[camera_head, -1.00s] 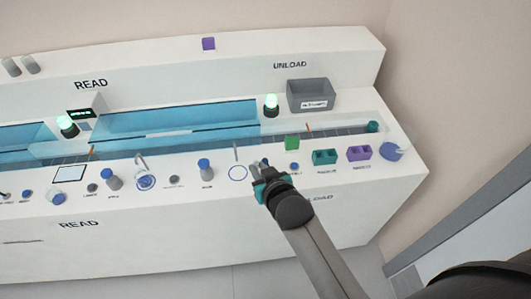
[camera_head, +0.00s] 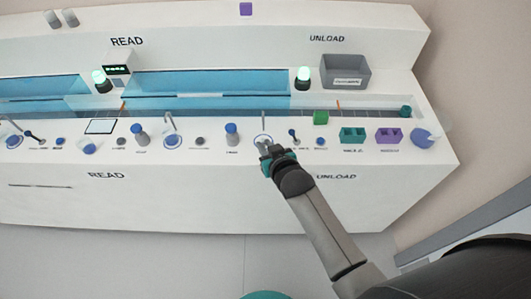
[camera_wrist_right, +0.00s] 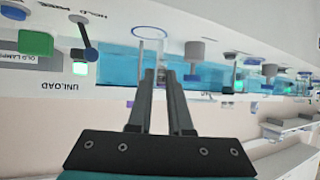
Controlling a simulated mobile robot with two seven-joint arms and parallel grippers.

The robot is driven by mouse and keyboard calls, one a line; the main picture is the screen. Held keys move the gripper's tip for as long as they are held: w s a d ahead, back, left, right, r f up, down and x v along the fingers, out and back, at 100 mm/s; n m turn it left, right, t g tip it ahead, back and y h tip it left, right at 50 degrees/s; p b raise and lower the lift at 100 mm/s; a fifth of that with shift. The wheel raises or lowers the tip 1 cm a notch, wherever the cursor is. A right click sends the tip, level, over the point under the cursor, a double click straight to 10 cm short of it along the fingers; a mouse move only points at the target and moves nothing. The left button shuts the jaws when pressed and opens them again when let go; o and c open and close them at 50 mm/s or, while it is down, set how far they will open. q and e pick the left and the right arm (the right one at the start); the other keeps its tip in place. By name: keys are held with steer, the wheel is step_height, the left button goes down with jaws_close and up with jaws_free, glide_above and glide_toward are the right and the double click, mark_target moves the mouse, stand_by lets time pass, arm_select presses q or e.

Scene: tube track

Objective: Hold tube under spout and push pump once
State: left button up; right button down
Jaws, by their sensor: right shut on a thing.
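My right gripper (camera_head: 268,150) is at the front of the white bench, at the near edge of a blue ring mark (camera_head: 263,139). A thin upright spout (camera_head: 263,121) stands at that ring. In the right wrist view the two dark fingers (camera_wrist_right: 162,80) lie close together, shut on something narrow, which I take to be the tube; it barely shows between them. The ring (camera_wrist_right: 149,32) shows just beyond the fingertips. My left gripper is not in view.
A grey bin (camera_head: 345,72) stands behind. Open floor lies in front.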

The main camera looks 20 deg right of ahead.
steer(key=shift+w+d+f+b, duration=0.2)
steer(key=shift+w+f+b, duration=0.15)
steer(key=shift+w+b, duration=0.3)
steer(key=shift+w+d+f+b, duration=0.15)
steer(key=shift+w+f+b, duration=0.2)
steer(key=shift+w+b, duration=0.3)
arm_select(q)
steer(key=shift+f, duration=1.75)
arm_select(e)
steer(key=shift+w+d, duration=0.25)
steer(key=shift+w, duration=0.65)
steer(key=shift+w+d, duration=0.15)
steer(key=shift+w, duration=0.25)
steer(key=shift+w+d+f, duration=0.1)
steer(key=shift+w, duration=0.35)
steer(key=shift+w, duration=0.1)
arm_select(q)
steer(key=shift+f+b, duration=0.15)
steer(key=shift+b, duration=0.25)
arm_select(e)
steer(key=shift+w+d, duration=0.2)
steer(key=shift+w, duration=0.25)
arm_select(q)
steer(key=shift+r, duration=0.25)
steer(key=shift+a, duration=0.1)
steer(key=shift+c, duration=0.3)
